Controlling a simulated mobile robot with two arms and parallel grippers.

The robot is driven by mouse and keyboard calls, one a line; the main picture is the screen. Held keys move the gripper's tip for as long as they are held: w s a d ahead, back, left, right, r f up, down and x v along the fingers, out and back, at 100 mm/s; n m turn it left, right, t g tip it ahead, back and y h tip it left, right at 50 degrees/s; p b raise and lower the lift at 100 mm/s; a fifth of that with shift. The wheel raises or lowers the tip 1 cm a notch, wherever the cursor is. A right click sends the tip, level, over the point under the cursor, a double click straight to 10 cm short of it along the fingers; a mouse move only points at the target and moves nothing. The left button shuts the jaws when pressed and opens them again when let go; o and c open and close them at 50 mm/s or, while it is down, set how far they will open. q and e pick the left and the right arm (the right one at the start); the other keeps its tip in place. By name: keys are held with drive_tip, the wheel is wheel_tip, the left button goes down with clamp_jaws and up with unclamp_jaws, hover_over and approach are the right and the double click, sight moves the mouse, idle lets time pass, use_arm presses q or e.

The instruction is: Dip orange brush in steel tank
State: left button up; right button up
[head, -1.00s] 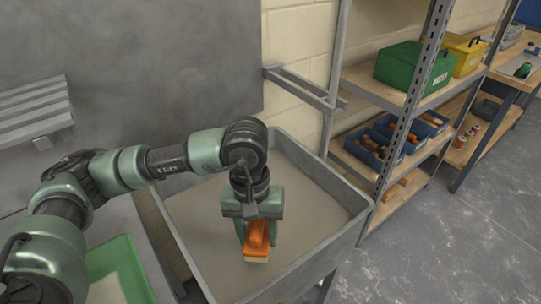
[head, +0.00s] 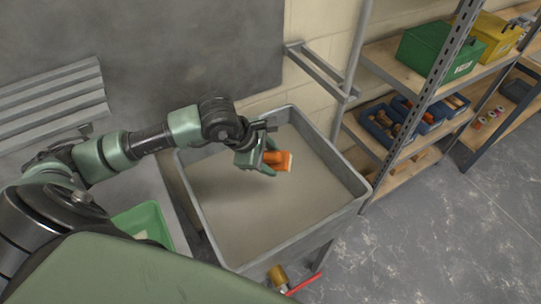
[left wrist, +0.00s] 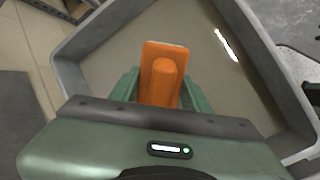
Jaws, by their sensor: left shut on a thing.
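The orange brush (head: 277,159) is held by my left gripper (head: 268,160), whose green fingers are shut on its sides. In the head view the brush is tilted, with its pale edge facing right. The brush (left wrist: 161,75) also shows between the fingers of the left gripper (left wrist: 160,92) in the left wrist view. The steel tank (head: 222,251) is a grey rectangular tub filled with a flat beige-grey content. The brush is over the tank's far part and looks to be above the surface. My right gripper is not seen.
A green tub (head: 146,226) sits left of the tank. A metal shelf (head: 386,62) with a green box (head: 440,52), a yellow box (head: 492,38) and blue bins (head: 381,124) stands right. A yellow-and-red tool (head: 280,277) shows in front of the tank. Floor at right is clear.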

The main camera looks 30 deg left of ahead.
sight(269, 152)
use_arm(q)
wheel_tip(269, 152, down, 4)
drive_tip(key=shift+f+b, duration=0.15)
drive_tip(key=shift+b, duration=0.85)
wheel_tip(269, 152, down, 5)
drive_tip(key=b, duration=0.5)
wheel_tip(269, 152, down, 9)
drive_tip(key=b, duration=0.9)
drive_tip(key=shift+r, duration=0.2)
drive_tip(key=shift+r+p, duration=0.5)
drive_tip(key=shift+r, duration=0.45)
drive_tip(key=shift+r+p, duration=3.85)
drive_tip(key=shift+r, duration=3.65)
drive_tip(key=shift+r+p, duration=0.95)
drive_tip(key=shift+r, duration=1.05)
